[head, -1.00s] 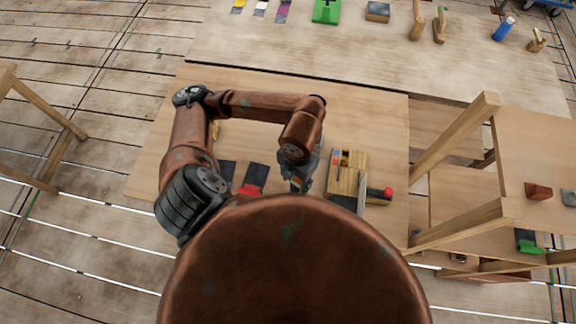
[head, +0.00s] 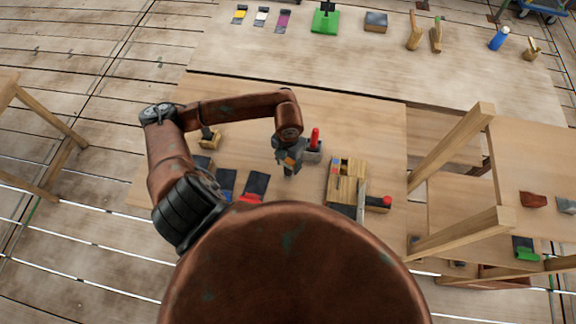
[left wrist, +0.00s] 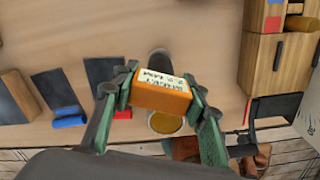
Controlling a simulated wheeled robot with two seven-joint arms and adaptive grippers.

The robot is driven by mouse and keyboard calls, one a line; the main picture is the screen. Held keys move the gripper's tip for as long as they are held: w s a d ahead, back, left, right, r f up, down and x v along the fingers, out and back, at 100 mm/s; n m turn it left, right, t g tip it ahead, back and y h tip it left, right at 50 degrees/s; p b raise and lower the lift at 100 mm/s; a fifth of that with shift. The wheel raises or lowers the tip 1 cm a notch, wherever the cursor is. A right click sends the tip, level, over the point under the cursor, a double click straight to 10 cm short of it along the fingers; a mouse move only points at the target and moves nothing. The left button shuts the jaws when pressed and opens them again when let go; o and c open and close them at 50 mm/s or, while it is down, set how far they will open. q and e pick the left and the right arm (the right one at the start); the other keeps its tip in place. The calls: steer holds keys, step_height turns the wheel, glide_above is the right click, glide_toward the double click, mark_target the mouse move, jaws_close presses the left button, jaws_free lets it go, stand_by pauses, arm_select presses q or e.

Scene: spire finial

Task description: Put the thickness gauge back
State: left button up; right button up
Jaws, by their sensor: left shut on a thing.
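The thickness gauge appears to be the orange block with a white printed label (left wrist: 162,92); the print is too small to read surely. My left gripper (left wrist: 160,100) is shut on it, one finger on each side, in the left wrist view. In the head view my left gripper (head: 289,165) hangs over the middle of the wooden table (head: 240,120), left of a wooden block holder (head: 340,182). The gauge is barely distinguishable there. My right gripper is not in view.
A dark block with a red upright handle (head: 314,144) stands close right of the gripper. Dark sheets with blue and red ends (head: 256,184) lie to the left. A red-ended tool (head: 386,202) lies beside the holder. A shelf frame (head: 455,150) stands at right. The table's back middle is clear.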

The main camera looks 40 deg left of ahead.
mark_target(288, 167)
arm_select(q)
steer(key=shift+w+a+f, duration=0.1)
steer(key=shift+a+f, duration=0.1)
steer(key=shift+f, duration=0.1)
step_height(288, 167, down, 3)
steer(key=shift+w+a+f+p, duration=0.1)
steer(key=shift+p, duration=0.45)
steer(key=shift+f, duration=0.25)
steer(key=o, duration=1.4)
steer(key=shift+r, duration=0.25)
step_height(288, 167, up, 11)
steer(key=shift+r+b, duration=0.1)
steer(key=shift+b, duration=0.7)
steer(key=shift+r, duration=0.35)
